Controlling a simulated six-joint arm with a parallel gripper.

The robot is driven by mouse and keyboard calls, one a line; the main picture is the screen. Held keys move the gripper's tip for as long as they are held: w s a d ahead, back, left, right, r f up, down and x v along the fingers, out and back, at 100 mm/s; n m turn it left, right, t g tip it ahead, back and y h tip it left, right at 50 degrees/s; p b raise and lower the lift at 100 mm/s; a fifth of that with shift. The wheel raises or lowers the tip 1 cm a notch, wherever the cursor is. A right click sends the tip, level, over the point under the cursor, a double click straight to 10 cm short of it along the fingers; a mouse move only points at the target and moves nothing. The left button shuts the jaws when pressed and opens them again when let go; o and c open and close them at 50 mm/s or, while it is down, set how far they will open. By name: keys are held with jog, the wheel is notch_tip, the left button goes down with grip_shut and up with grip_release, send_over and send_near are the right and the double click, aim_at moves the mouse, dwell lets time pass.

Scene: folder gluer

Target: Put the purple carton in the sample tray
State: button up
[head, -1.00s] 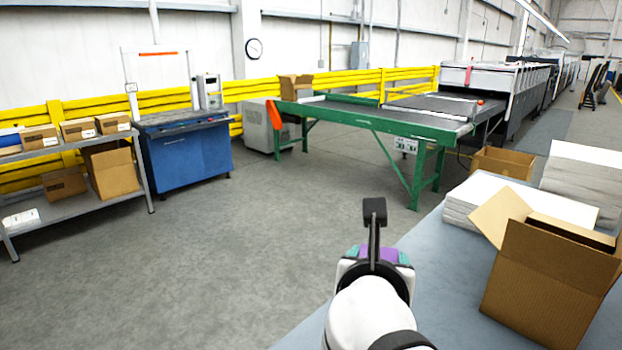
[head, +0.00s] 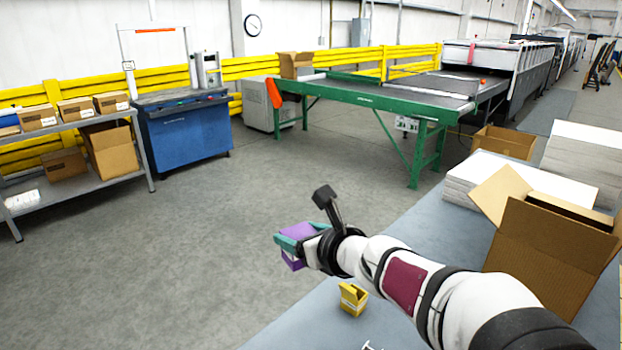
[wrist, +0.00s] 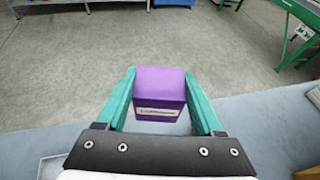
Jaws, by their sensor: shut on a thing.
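My gripper (head: 284,242) has teal fingers and is shut on the purple carton (head: 293,262), held in the air left of the grey-blue table, with floor behind it. In the wrist view, the purple carton (wrist: 160,92) sits between both fingers of the gripper (wrist: 160,98), with a pale label strip on its near side. A pale, rimmed thing (wrist: 50,166) is cut off at the lower left of the wrist view; I cannot tell whether it is the sample tray. No sample tray shows clearly in the head view.
A small open yellow carton (head: 352,298) stands on the table (head: 290,325) beside my arm. A large open cardboard box (head: 545,258) and white paper stacks (head: 520,185) are at the right. A green-framed conveyor (head: 370,98) stands beyond open floor.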

jog(key=s+a+f+n+g+y, duration=0.3)
jog(key=a+f+n+g, duration=0.25)
jog(key=a, duration=0.25)
jog(key=s+a+f+n+g+y, duration=0.35)
jog(key=a+f+n, duration=0.2)
jog(key=a, duration=0.25)
jog(key=shift+s+a+f+n+g+h, duration=0.5)
jog(key=shift+s+f+n+g, duration=1.15)
jog(key=shift+s+f+g, duration=1)
jog(key=shift+s+a+f+n+g+h, duration=0.25)
jog(key=shift+s+f+n+g+h, duration=0.35)
jog(key=shift+s+f+n+g, duration=2.1)
jog(key=shift+s+a+f+n+g+h, duration=0.55)
jog(key=shift+s+f, duration=1.4)
jog(key=shift+f, duration=1.9)
jog(key=shift+d+f, duration=0.15)
jog(key=shift+f, duration=0.4)
jog(key=o, duration=1.5)
jog(key=shift+c, duration=0.2)
